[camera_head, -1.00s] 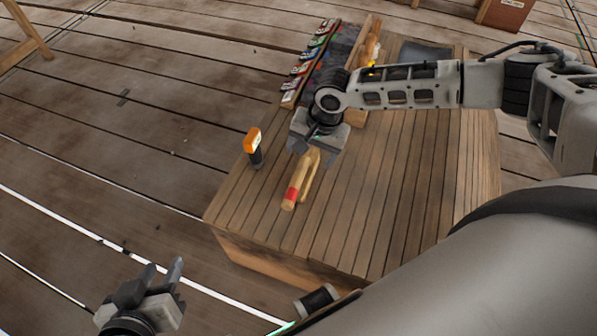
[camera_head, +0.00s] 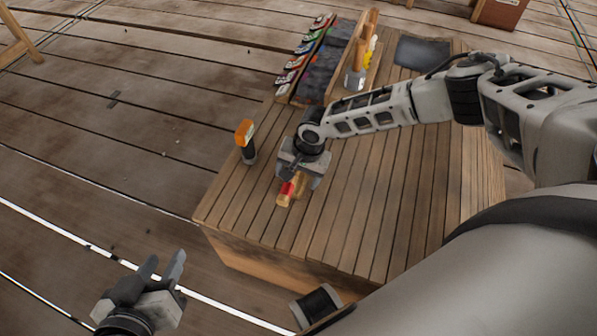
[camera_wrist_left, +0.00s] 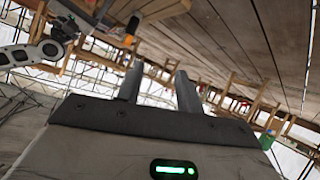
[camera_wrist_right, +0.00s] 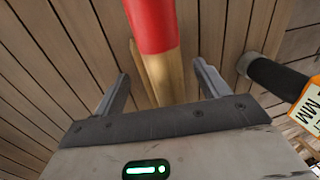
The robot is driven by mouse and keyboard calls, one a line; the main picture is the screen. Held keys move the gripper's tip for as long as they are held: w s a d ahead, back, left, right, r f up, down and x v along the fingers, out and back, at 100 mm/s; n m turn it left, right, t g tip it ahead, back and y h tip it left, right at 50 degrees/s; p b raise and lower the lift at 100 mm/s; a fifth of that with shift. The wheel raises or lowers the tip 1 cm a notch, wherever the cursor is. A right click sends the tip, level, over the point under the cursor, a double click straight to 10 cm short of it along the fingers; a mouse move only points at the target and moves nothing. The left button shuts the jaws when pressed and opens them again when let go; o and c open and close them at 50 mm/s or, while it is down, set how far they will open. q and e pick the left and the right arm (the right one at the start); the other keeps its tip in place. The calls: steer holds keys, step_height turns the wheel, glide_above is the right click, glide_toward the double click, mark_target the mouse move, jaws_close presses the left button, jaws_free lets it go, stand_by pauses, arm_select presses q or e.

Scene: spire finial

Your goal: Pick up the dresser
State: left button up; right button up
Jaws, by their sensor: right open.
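The dresser, a pale wooden tool with a red band (camera_head: 287,189), lies on the plank-topped bench (camera_head: 380,205). My right gripper (camera_head: 303,178) is over it and hides much of it in the head view. In the right wrist view, the dresser's red band and wooden part (camera_wrist_right: 152,25) run between the two spread fingers (camera_wrist_right: 160,75) with gaps at both sides. My right gripper is open and not closed on it. My left gripper (camera_head: 163,266) is open and empty, off the bench at the lower left.
An orange-and-black tool (camera_head: 245,141) stands left of the dresser. It also shows in the right wrist view (camera_wrist_right: 275,75). A rack of several coloured items (camera_head: 304,58), a wooden tray of tools (camera_head: 362,68) and a dark sheet (camera_head: 422,52) are at the back. The bench's right half is clear.

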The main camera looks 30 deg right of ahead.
steer(key=c, duration=1.2)
steer(key=shift+o, duration=0.2)
